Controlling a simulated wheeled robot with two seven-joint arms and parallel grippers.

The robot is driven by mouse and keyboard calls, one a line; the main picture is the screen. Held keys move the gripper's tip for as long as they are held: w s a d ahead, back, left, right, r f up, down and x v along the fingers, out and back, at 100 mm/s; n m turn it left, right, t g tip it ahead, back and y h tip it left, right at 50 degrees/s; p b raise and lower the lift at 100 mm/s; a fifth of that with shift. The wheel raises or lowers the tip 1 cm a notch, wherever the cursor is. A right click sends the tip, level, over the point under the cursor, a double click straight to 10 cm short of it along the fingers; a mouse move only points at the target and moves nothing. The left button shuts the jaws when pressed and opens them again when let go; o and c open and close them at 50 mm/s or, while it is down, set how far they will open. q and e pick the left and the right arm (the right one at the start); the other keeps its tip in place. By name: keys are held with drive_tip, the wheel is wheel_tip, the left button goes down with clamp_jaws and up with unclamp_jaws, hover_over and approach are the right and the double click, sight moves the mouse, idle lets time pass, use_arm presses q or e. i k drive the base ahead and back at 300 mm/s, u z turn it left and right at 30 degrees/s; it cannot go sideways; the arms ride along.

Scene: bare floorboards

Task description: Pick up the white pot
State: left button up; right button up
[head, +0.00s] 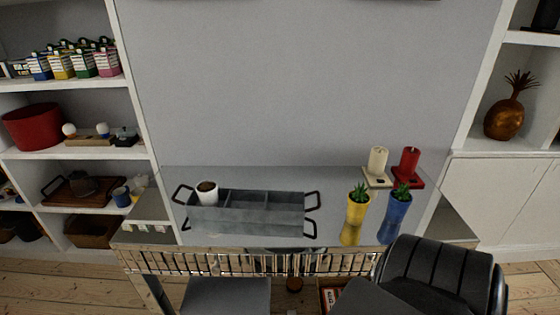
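The white pot (207,192) is small and round, with dark brown contents at its top. It is at the left end of a grey metal tray (250,222) with several compartments and black wire handles. The pot stands upright, apparently in the leftmost compartment, with its lower part hidden by the tray's front wall. The tray rests on a glossy, mirror-like table (335,180). Neither of my grippers shows in the head view.
A yellow pot (357,208) and a blue pot (396,212), both with plants, stand right of the tray. A cream candle (377,160) and red candle (409,161) stand behind them. Filled shelves flank the table.

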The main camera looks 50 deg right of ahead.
sight(206, 191)
drive_tip(key=z, duration=0.9)
drive_tip(key=i, duration=0.95)
drive_tip(key=z, duration=0.8)
